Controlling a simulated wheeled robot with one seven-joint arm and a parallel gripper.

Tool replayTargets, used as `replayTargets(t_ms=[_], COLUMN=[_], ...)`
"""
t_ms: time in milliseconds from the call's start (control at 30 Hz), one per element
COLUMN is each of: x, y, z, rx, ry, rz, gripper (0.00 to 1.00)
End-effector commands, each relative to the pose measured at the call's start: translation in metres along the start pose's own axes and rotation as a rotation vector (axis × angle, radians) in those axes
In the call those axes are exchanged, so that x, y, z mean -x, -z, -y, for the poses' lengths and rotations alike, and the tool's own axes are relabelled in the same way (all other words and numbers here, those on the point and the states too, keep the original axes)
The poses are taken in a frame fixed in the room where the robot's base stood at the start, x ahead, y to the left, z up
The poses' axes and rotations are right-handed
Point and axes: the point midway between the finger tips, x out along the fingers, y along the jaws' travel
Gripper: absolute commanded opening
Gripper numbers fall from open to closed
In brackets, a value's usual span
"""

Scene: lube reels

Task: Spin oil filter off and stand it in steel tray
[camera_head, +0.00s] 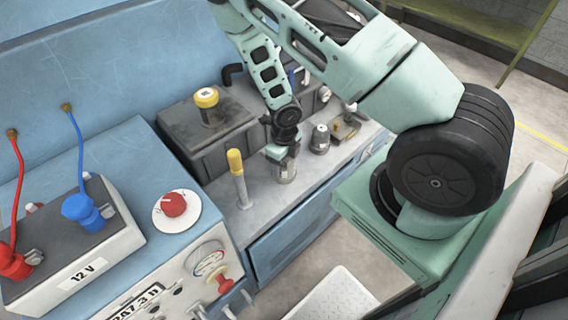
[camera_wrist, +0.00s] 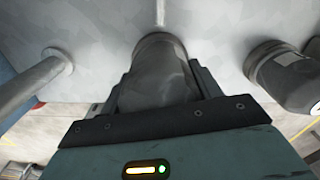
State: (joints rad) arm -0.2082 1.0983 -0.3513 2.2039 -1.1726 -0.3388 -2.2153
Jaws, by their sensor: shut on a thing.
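My gripper (camera_head: 281,155) points down over the grey ledge and is shut on a grey metal cylinder (camera_head: 285,174), which looks like the oil filter. In the wrist view my gripper (camera_wrist: 160,88) has its dark jaws on both sides of this oil filter (camera_wrist: 157,75). The far end of the filter meets or nearly meets the pale grey surface (camera_wrist: 110,25); I cannot tell whether it is still fixed there. My jaws hide its sides.
A yellow-topped post (camera_head: 238,178) stands left of my gripper, and a grey canister (camera_head: 320,139) stands right of it. A dark block with a yellow cap (camera_head: 208,104) is behind. A blue cabinet with a battery (camera_head: 75,240) and red knob (camera_head: 174,204) fills the left front.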

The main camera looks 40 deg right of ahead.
Motion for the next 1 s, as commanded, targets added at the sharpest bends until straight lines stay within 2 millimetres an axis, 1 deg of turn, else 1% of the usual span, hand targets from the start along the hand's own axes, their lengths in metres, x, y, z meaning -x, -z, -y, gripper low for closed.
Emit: replayTargets(t_ms=[33,167,233,500,600,700,900,933,967,1000], x=[-0.0032,-0.0038,-0.0056,-0.0079,-0.0067,-0.0048,-0.0038,-0.0039,-0.0039,-0.0038], y=[0.0017,0.0018,0.0017,0.0014,0.0019,0.0022,0.0025,0.0025,0.0025,0.0025], z=[-0.0008,-0.0009,-0.0009,-0.0009,-0.0012,-0.0010,-0.0010,-0.0011,-0.0011,-0.0011], rx=[-0.001,0.005,0.042,0.345,0.416,0.447,0.449,0.448,0.448,0.448], ry=[-0.001,-0.001,-0.001,-0.001,-0.002,-0.003,-0.003,-0.003,-0.003,-0.003], rz=[-0.005,-0.005,-0.005,-0.004,-0.005,-0.006,-0.007,-0.007,-0.007,-0.007], gripper=[0.31,0.31,0.31,0.31,0.32,0.32,0.31,0.69,0.77,0.88])
